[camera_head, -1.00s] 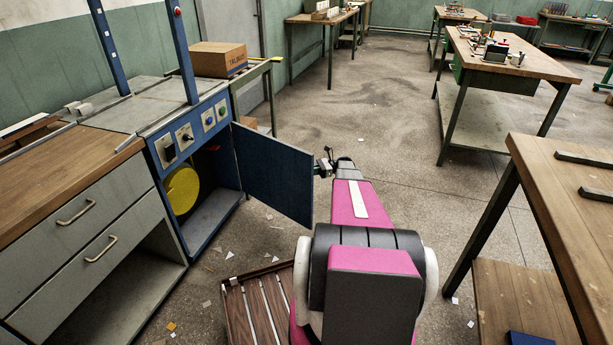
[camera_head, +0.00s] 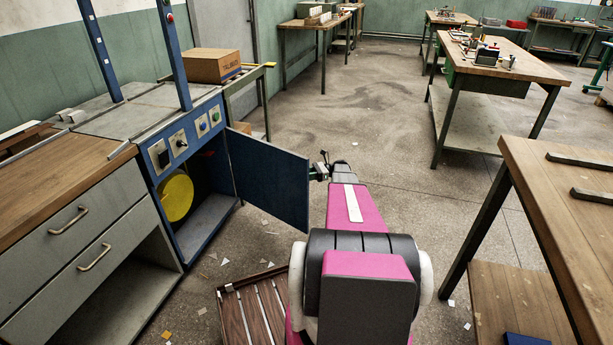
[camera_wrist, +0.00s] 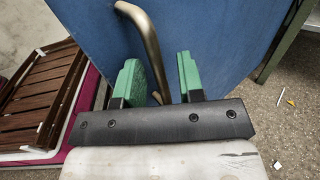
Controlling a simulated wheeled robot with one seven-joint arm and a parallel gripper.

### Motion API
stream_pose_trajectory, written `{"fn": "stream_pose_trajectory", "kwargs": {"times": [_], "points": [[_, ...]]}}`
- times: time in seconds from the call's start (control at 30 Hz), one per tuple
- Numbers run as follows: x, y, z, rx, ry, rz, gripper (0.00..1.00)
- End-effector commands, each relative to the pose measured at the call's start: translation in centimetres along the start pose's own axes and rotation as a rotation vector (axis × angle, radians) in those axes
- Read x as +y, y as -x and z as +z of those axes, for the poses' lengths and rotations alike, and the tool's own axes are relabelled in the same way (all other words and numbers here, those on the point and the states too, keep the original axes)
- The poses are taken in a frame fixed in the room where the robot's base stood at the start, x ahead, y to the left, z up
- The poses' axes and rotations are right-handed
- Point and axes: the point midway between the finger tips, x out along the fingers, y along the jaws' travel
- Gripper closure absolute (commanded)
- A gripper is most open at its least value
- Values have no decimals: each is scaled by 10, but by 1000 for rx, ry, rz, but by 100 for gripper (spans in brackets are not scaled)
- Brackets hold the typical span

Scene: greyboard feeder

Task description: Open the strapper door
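The blue strapper door (camera_head: 268,180) stands wide open in the head view, swung out to the right of the strapper body (camera_head: 190,145). My gripper (camera_head: 320,172) is at the door's outer edge there, too small to read. In the wrist view the door (camera_wrist: 220,40) fills the upper middle, with a curved bronze handle (camera_wrist: 150,45) on it. My gripper (camera_wrist: 160,80) has two green fingers, one on each side of the handle, with gaps visible. It looks open around the handle. The handle's lower end is hidden behind the gripper's black bar.
A yellow reel (camera_head: 177,197) shows inside the strapper. A wooden workbench (camera_head: 560,200) stands close on the right. Open floor (camera_head: 400,190) lies beyond my arm, with scattered paper scraps.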

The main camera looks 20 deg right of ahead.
Motion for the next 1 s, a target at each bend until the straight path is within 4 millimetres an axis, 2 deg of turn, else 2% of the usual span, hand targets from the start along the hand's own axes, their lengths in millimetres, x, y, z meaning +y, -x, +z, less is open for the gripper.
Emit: {"fn": "stream_pose_trajectory", "kwargs": {"times": [0.4, 0.53, 0.77, 0.8, 0.87, 0.9, 1.0], "points": [[-1, 60, -1, 1, -1, 0, 65], [0, 69, 0, 1, -1, 0, 65], [0, 70, 0, 0, -2, 1, 65], [0, 70, 0, 1, -2, 1, 78], [0, 69, 0, 2, -1, 0, 97], [0, 69, 0, 4, -1, 0, 100], [-1, 68, 0, 14, 0, -2, 100]]}}
